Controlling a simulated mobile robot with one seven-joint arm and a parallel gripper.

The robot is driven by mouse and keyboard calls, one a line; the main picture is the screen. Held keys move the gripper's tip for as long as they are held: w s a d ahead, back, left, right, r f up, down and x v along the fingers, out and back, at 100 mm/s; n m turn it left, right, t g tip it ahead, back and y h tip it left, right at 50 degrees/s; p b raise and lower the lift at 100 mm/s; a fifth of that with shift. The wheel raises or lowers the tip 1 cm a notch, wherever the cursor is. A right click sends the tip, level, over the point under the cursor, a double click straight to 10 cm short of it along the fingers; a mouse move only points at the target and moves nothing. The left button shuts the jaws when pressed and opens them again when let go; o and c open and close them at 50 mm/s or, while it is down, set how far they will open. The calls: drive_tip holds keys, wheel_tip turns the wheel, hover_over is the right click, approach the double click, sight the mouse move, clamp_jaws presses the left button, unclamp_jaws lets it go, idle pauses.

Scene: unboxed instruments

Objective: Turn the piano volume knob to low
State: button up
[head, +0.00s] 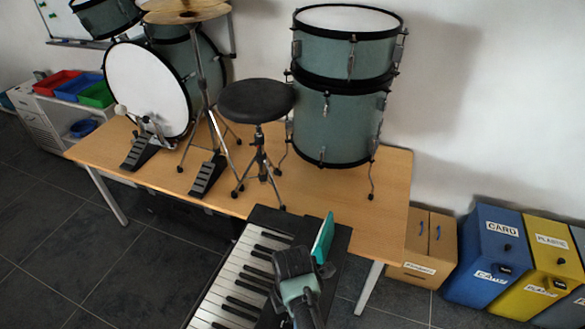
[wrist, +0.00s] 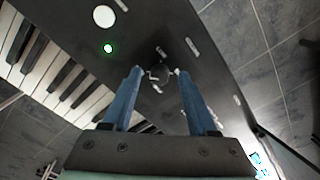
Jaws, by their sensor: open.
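The piano (head: 240,285) is a black keyboard with white and black keys, at the bottom middle of the head view. In the wrist view its black panel (wrist: 215,70) fills the middle, with the keys at the left. A small dark round knob (wrist: 160,71) sits on this panel, with pale marks around it; its exact setting cannot be told. My gripper (wrist: 156,72) is open, its two blue fingers reaching to either side of the knob; contact cannot be told. In the head view my gripper (head: 295,272) is over the piano's right part and hides the knob.
A green light (wrist: 108,48) and a white round spot (wrist: 104,16) are on the panel. A teal upright panel (head: 322,238) stands close to my gripper. Behind is a wooden table (head: 390,190) with drums, a black stool (head: 257,100) and pedals. Bins (head: 490,260) stand at the right.

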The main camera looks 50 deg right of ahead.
drive_tip(key=shift+c, duration=0.3)
clamp_jaws()
drive_tip(key=shift+m, duration=0.3)
drive_tip(key=m+p, duration=0.2)
drive_tip(key=m, duration=0.1)
drive_tip(key=shift+r, duration=0.15)
drive_tip(key=m+p, duration=0.2)
drive_tip(key=m, duration=0.3)
drive_tip(key=shift+m, duration=0.3)
drive_tip(key=m+p, duration=0.1)
drive_tip(key=m, duration=0.3)
drive_tip(key=shift+w+m, duration=0.1)
drive_tip(key=shift+m, duration=2.3)
